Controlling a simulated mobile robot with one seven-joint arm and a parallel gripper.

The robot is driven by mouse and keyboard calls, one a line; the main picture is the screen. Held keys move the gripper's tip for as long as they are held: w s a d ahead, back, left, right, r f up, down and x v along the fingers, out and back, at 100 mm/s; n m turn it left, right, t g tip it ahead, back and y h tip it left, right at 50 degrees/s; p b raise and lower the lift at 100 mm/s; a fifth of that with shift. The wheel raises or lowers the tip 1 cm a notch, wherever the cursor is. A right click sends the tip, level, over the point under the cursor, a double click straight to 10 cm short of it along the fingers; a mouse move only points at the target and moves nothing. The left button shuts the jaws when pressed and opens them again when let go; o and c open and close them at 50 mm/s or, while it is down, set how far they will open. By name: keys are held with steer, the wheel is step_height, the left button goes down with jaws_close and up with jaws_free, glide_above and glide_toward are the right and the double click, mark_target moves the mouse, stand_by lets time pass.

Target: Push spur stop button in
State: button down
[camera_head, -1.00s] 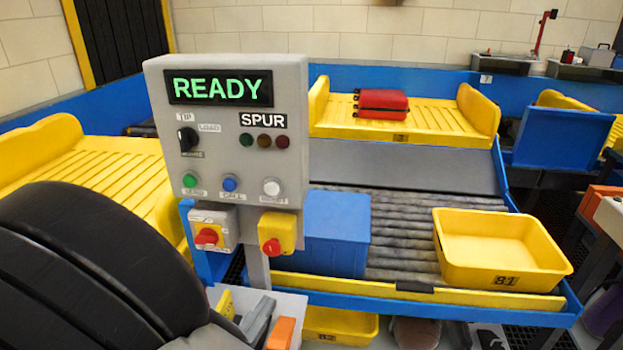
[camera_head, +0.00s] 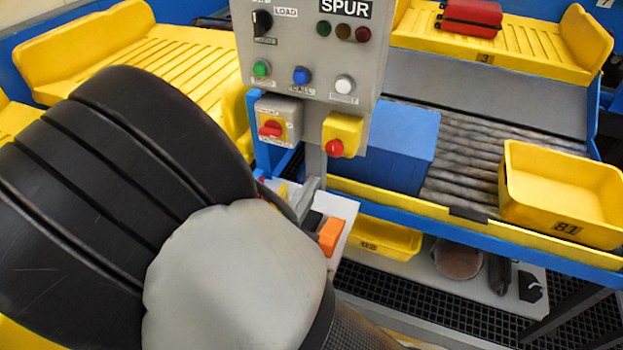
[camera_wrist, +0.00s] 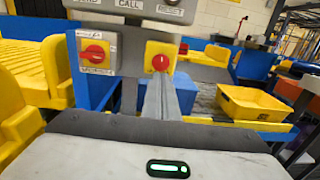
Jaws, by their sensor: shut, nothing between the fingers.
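The spur stop button (camera_head: 335,148) is a red knob on a yellow box below the grey SPUR panel (camera_head: 365,60). In the wrist view the red button (camera_wrist: 160,62) is just beyond my fingertips, near the middle. In the head view my gripper (camera_head: 316,182) shows partly, below the yellow box, with my arm in front. A gap seems to remain between fingertips and button, but its depth is hard to tell.
A red rotary switch (camera_head: 270,130) sits left of the button. Green (camera_head: 262,68), blue (camera_head: 301,75) and white (camera_head: 345,84) buttons are above. A blue box (camera_head: 400,150) and yellow tray (camera_head: 560,200) stand to the right. An orange block (camera_head: 330,237) lies below.

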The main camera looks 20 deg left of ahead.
mark_target(331, 150)
steer(key=w, duration=0.5)
steer(key=w+d, duration=0.1)
steer(key=w, duration=0.2)
steer(key=shift+w, duration=0.1)
steer(key=shift+r, duration=0.1)
steer(key=shift+w+d+r, duration=0.1)
steer(key=shift+w, duration=0.7)
steer(key=shift+r, duration=0.1)
steer(key=shift+w+r, duration=0.1)
